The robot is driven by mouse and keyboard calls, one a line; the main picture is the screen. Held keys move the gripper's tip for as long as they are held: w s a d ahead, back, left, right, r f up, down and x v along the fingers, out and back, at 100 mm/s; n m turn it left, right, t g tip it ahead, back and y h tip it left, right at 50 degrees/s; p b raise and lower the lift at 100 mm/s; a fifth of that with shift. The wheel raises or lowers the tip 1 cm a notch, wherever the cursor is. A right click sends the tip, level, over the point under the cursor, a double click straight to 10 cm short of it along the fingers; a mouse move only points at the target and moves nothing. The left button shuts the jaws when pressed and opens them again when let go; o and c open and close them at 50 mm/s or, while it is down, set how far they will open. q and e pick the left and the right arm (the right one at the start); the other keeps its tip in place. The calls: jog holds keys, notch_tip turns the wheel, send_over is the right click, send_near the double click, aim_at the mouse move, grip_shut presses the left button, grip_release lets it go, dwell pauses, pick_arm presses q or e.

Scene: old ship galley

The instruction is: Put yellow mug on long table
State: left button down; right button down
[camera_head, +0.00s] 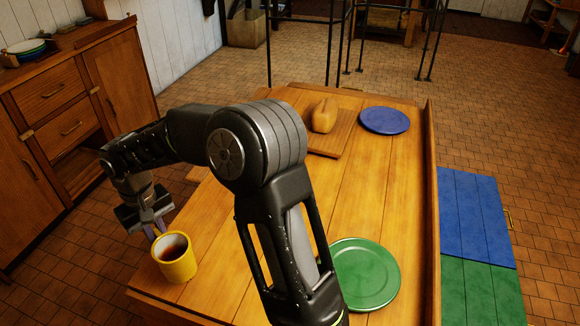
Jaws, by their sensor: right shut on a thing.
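The yellow mug (178,266) holds a dark drink and is upright at the near left corner of the long wooden table (215,243). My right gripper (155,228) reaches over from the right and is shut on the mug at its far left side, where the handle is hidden. I cannot tell whether the mug's base touches the tabletop or is slightly above it. My left gripper is not in view.
A green plate (365,275) and a blue plate (385,121) lie on the table. A loaf (324,115) sits on a cutting board (330,145). A wooden cabinet (60,125) stands at left. A blue and green panel (475,215) is at right.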

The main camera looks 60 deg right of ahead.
jog(key=s+d+r+m+p, duration=0.1)
jog(key=s+d+r+m, duration=0.1)
jog(key=d, duration=0.3)
jog(key=s+d+r+m+p, duration=0.1)
jog(key=s+d+r+p, duration=0.1)
jog(key=d, duration=0.4)
jog(key=shift+s+r+m+p, duration=0.3)
jog(key=shift+s+r+m, duration=0.1)
jog(key=shift+s, duration=0.1)
jog(key=shift+d+f, duration=0.1)
send_over(214, 242)
jog(key=shift+w+f+p, duration=0.15)
jog(key=shift+f+p, duration=0.15)
jog(key=shift+f, duration=2.8)
jog(key=shift+f, duration=0.15)
notch_tip(214, 242, down, 3)
jog(key=shift+r, duration=0.1)
jog(key=shift+f, duration=0.35)
